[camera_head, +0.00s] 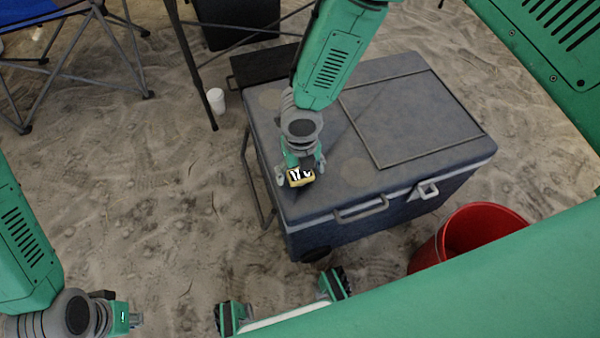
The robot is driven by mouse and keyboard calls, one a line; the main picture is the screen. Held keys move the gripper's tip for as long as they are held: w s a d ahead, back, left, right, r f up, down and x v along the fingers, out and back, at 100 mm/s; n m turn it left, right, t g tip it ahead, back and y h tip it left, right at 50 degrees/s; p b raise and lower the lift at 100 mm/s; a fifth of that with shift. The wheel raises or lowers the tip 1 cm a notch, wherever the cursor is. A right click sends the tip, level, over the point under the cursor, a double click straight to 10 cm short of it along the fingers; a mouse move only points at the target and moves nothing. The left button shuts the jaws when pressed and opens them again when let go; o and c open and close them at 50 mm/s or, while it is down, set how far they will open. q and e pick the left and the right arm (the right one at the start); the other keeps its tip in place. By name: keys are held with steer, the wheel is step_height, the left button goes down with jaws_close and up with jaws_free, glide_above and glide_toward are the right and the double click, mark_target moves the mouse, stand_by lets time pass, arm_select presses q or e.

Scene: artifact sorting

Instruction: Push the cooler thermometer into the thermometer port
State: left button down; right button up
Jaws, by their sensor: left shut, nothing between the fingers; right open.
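The blue-grey cooler (395,200) stands on the sand with its lid facing up. A small yellow thing with a black-and-white face (300,177), which looks like the thermometer, is at the cooler's near left part. My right gripper (301,170) is over that spot, its fingers open on either side of the yellow thing. I cannot tell whether they touch it. The thermometer port is not visible; the gripper and yellow thing may cover it. My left gripper (136,320) is shut and empty at the lower left, well away from the cooler.
A red bucket (428,257) stands at the cooler's near right. A white cup (216,100) is on the sand by a dark pole. A folding chair (75,60) is at the upper left. A dark flat box (262,68) lies behind the cooler. Open sand is left of the cooler.

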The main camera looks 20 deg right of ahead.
step_height(320, 180, up, 10)
steer(key=shift+r, duration=0.25)
stand_by(0.4)
